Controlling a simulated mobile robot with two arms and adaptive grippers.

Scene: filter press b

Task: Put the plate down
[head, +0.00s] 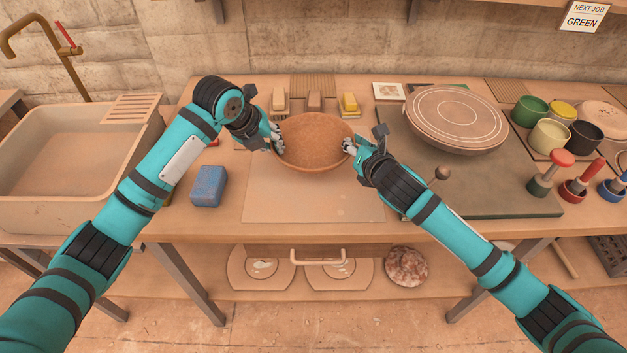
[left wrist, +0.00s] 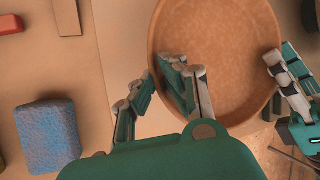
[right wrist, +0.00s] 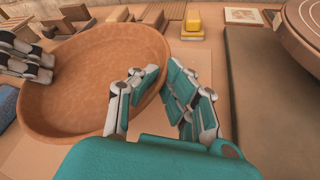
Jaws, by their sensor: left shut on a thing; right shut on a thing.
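The plate (head: 314,140) is a round, shallow terracotta dish with a raised rim. In the head view it is between my two grippers, over the back part of a pale board on the bench. My left gripper (head: 276,138) is shut on its left rim, and my right gripper (head: 350,146) is shut on its right rim. In the left wrist view the plate (left wrist: 225,50) has fingers on both sides of its rim. The right wrist view also shows the plate (right wrist: 90,80) gripped at the rim. I cannot tell whether its underside touches the board.
The pale board (head: 310,205) is bare in front of the plate. A blue sponge (head: 208,186) lies to the left, near the sink (head: 70,150). Small blocks (head: 315,102) stand behind. To the right are a dark mat (head: 480,190), a round lined disc (head: 456,117) and several cups (head: 550,136).

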